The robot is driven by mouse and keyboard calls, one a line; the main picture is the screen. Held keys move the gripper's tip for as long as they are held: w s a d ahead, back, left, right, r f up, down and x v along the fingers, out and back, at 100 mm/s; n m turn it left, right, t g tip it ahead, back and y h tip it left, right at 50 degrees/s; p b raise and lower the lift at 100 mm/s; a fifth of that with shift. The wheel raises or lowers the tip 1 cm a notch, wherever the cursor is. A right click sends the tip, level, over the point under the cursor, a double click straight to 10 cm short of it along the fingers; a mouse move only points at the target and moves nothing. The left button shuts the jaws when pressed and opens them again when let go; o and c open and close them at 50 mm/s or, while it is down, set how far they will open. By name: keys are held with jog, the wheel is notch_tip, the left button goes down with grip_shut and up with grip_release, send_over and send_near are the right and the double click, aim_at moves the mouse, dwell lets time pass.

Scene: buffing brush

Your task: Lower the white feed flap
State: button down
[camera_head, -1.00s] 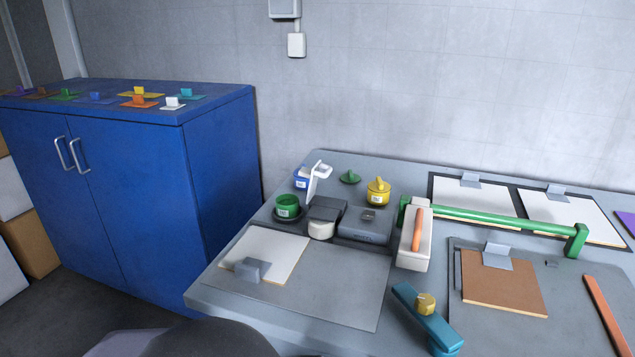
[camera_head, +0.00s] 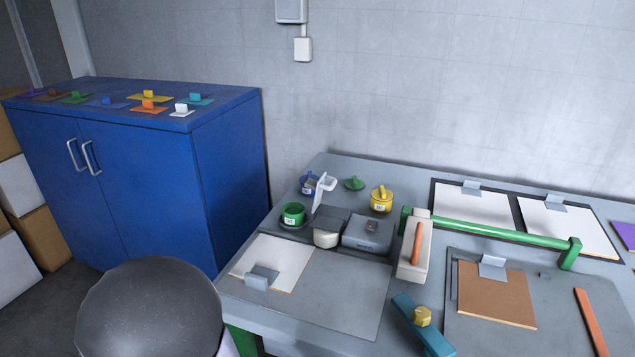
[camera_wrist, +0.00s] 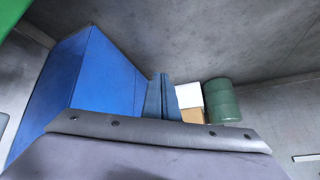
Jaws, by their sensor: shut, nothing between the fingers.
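The white feed flap (camera_head: 322,191) stands raised and steeply tilted at the back left of a small dark grey machine (camera_head: 367,234) on the grey bench. A white rounded part (camera_head: 326,239) sits at the machine's front. My gripper (camera_wrist: 160,76) shows in the wrist view, with its two blue-grey fingers close together and nothing between them. It points toward the floor side of the room, away from the flap. The flap is not in the wrist view, and the gripper is not in the head view.
A white board (camera_head: 275,258) lies in front. A green rail (camera_head: 500,230) crosses the bench at right. A blue cabinet (camera_head: 150,180) stands left.

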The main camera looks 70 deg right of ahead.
jog(key=w+d+r+m+t+h+p, duration=0.4)
jog(key=w+d+r+p, duration=0.1)
jog(key=d+r, duration=0.65)
jog(key=s+d+r+m+t+h+p, duration=0.2)
jog(key=s+d+r+m+h+p, duration=0.25)
jog(key=d+r, duration=0.55)
jog(key=s+d+f+m+g+h+p, duration=0.1)
jog(key=s+d+m+h+p, duration=0.1)
jog(key=s+d+m, duration=0.55)
jog(key=s+d+f+m+g+h+p, duration=0.1)
jog(key=s+d+m+g+h+p, duration=0.2)
jog(key=s, duration=0.8)
jog(key=s+a+m+g+h+p, duration=0.1)
jog(key=s+m+g, duration=0.4)
jog(key=s+m, duration=0.8)
jog(key=s+h+p, duration=0.1)
jog(key=s, duration=0.5)
jog(key=shift+a+h, duration=0.15)
jog(key=shift+h, duration=0.2)
jog(key=shift+w+f, duration=0.15)
jog(key=shift+f, duration=0.05)
